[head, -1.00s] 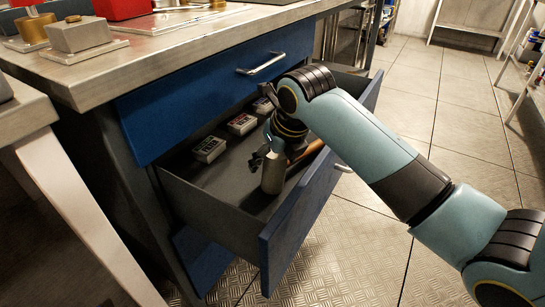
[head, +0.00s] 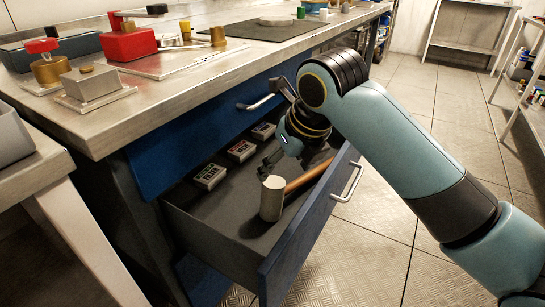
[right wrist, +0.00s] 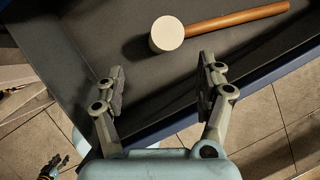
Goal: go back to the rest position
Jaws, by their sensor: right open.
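A mallet with a pale grey cylindrical head (head: 272,198) and a brown wooden handle (head: 310,176) lies in the open drawer (head: 292,245). My right gripper (head: 287,160) is above the drawer, just behind the mallet head in the head view, open and empty. In the right wrist view, the right gripper (right wrist: 160,82) has its fingers wide apart with nothing between them. The mallet head (right wrist: 167,36) and handle (right wrist: 235,19) lie beyond the fingertips, apart from them. My left gripper does not show in the head view.
Several small labelled boxes (head: 210,176) lie along the drawer's left side. The worktop (head: 150,103) above holds a red block (head: 128,43), a metal block (head: 91,83) and brass parts. The drawer front stands out into the aisle.

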